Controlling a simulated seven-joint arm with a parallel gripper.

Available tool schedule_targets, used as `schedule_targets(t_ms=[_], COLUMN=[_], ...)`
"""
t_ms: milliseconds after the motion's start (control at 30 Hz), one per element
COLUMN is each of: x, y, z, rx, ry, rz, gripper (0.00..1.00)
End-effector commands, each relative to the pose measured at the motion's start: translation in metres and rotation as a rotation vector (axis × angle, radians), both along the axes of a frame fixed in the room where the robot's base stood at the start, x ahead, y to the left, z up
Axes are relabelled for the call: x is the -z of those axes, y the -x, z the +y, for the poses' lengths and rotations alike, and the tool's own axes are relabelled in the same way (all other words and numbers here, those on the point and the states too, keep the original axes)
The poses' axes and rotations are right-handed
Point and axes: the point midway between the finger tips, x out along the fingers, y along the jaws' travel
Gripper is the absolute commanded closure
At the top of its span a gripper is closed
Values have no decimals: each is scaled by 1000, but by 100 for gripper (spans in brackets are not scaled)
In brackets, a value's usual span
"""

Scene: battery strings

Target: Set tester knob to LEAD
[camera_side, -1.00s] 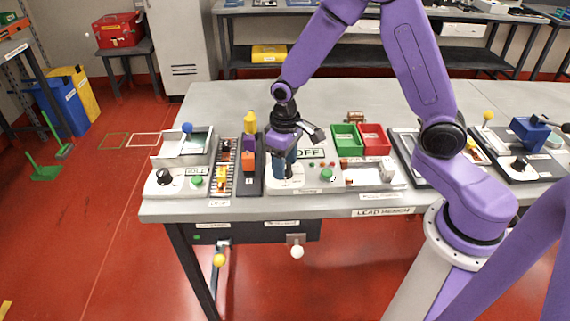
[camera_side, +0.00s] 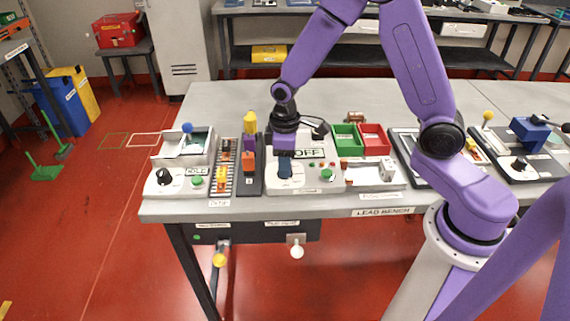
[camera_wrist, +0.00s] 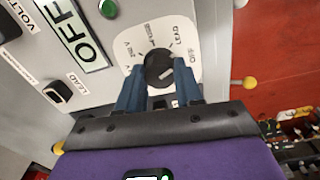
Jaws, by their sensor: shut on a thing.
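The tester (camera_side: 318,181) is a light grey box on the bench with a display reading OFF (camera_side: 309,153). In the wrist view the display (camera_wrist: 75,32) also reads OFF. The tester's round black knob (camera_wrist: 159,68) sits on a white dial plate (camera_wrist: 183,40) with printed labels around it, one of them LEAD. My gripper (camera_wrist: 160,84) has its blue fingers shut on the knob, one on each side. In the side view my gripper (camera_side: 285,178) points down over the tester's front left and hides the knob. A pale pointer mark shows on the knob.
A green button (camera_side: 327,175) and small red lights sit on the tester to the right. Green (camera_side: 346,138) and red (camera_side: 375,140) bins stand behind. A strip with battery blocks (camera_side: 249,165) and another knob unit (camera_side: 163,177) are to the left.

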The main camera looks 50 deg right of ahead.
Motion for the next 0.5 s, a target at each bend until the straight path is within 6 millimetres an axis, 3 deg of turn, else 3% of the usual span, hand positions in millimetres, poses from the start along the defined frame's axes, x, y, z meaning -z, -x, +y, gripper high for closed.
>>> schedule_targets(t_ms=[500], x=[-1], y=[0], z=[0], rx=[-139], ry=[-1], rz=[-1], gripper=[89])
